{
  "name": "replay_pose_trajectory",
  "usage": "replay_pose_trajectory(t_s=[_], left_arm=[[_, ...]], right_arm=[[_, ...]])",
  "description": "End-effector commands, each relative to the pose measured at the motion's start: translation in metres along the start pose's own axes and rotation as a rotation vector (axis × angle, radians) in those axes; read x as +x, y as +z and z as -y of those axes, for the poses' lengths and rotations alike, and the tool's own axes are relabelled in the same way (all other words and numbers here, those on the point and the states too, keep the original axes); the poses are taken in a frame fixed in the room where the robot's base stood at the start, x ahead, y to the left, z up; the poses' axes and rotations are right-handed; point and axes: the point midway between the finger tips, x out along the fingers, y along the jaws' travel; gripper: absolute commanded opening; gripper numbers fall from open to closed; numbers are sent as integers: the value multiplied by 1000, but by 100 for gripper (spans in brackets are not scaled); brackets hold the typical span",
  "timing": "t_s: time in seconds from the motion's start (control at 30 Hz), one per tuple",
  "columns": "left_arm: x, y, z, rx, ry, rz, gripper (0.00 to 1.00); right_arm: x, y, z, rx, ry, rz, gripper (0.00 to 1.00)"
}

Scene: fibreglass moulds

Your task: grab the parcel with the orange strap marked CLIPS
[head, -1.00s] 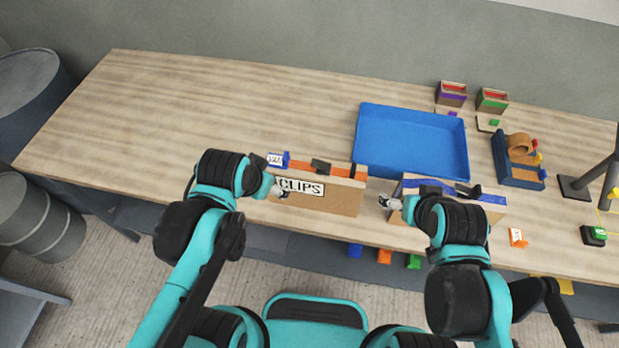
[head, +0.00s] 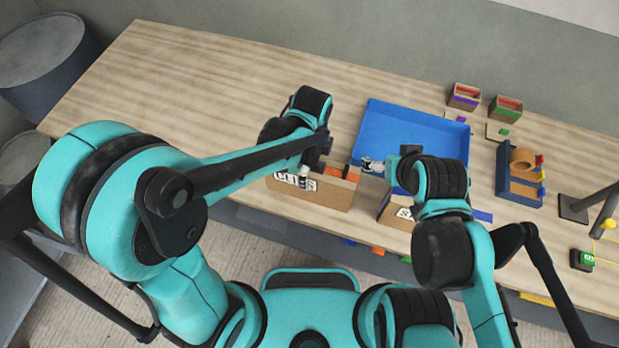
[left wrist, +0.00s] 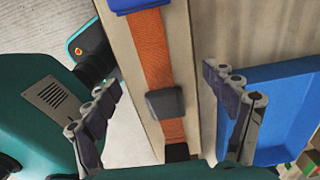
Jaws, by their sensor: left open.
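The CLIPS parcel (head: 335,197) is a long brown box at the table's front edge, its white label partly covered by my left gripper. In the left wrist view its orange strap (left wrist: 152,50) runs along the top, with a dark block (left wrist: 165,102) on it and a blue piece at the top of the picture. My left gripper (head: 308,172) is over the parcel; in the left wrist view its open fingers (left wrist: 163,85) are on either side of the box, with gaps. My right gripper (head: 372,165) is by the blue tray's front edge; its jaws are unclear.
A second box (head: 395,208) with a blue strap stands right of the CLIPS parcel, partly hidden by my right arm. A blue tray (head: 415,108) lies behind. Small bins (head: 463,97) and a tape holder (head: 520,190) are at the right. The table's left part is clear.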

Motion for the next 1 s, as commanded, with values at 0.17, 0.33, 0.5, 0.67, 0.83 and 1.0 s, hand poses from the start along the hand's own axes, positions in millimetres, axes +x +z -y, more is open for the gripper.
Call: replay_pose_trajectory(t_s=[0.17, 0.33, 0.5, 0.67, 0.83, 1.0], left_arm=[[30, 3, 1, -2, -1, 0, 84], [47, 3, 1, -2, -2, -1, 84], [48, 3, 1, -2, -2, -1, 84], [48, 3, 1, -3, -2, -1, 66], [48, 3, 1, -3, -2, -1, 21], [48, 3, 1, -3, -2, -1, 8]], right_arm=[[9, 6, 0, 0, 0, 0, 85], [13, 9, 0, 0, 0, 0, 85], [12, 9, 0, 0, 0, 0, 85], [12, 9, 0, 0, 0, 0, 85], [12, 9, 0, 0, 0, 0, 85], [12, 9, 0, 0, 0, 0, 85]])
